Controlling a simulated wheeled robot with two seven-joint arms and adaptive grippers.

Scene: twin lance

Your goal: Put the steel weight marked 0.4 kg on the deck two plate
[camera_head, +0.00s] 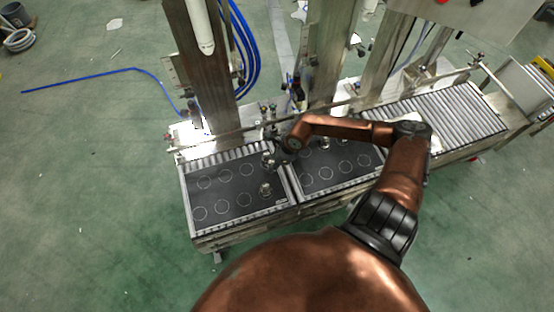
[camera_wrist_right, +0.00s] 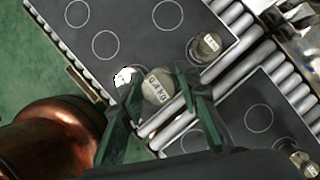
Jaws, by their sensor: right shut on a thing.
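My right gripper (camera_head: 270,158) is shut on a steel weight marked 0.4 KG (camera_wrist_right: 157,87), whose top shows between the two dark green fingers in the right wrist view. In the head view the gripper is over the right back part of the left dark plate (camera_head: 232,188); the height of the held weight above it is hard to tell. A second dark plate (camera_head: 345,181) lies to the right, partly behind my arm. Plate markings are too small to read. My left gripper is not in view.
Another steel weight (camera_head: 265,189) stands near the left plate's front right. One more (camera_head: 325,144) stands on the right plate, close to my forearm. A bright round top (camera_wrist_right: 125,77) shows beside the fingers. Several white circles on the plates are empty. Posts rise behind the conveyor.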

